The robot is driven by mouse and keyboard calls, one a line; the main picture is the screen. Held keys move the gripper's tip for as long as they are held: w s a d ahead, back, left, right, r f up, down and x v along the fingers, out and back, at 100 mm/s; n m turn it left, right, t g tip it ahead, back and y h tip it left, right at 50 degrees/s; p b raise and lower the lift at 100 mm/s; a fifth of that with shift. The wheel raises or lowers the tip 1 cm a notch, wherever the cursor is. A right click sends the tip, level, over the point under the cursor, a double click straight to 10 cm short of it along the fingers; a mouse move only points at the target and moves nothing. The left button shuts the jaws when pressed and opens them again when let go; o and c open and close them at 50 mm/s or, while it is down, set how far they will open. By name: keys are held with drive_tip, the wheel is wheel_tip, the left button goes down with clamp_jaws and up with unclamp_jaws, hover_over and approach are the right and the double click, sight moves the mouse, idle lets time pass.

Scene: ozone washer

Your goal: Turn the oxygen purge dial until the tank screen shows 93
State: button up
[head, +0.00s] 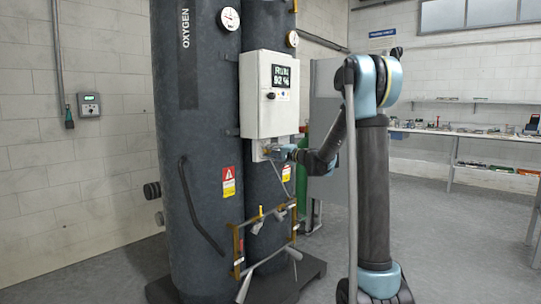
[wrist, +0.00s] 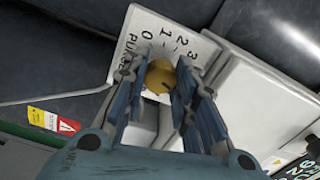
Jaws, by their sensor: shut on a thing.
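The tank screen (head: 281,76) on the white control box (head: 254,97) reads "RUN 92 %" in the head view. The oxygen purge dial (wrist: 160,75) is a round yellow knob on a white plate (wrist: 151,28) marked "PURGE" with the numbers 0 to 3 showing. My gripper (wrist: 162,72) has one finger on each side of the dial and is shut on it. A small dark mark shows on the dial's face; which number it points to is unclear. In the head view my gripper (head: 276,153) is at the underside of the control box, and the dial is hard to make out there.
Large dark oxygen tanks (head: 193,120) stand behind and left of the box. A shelf bench (head: 451,135) is at the right; open floor lies between.

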drive_tip(key=shift+d+f, duration=0.1)
drive_tip(key=shift+d, duration=0.1)
drive_tip(key=o, duration=1.1)
drive_tip(key=shift+w, duration=0.15)
drive_tip(key=v, duration=1.2)
drive_tip(key=shift+a+f, duration=0.1)
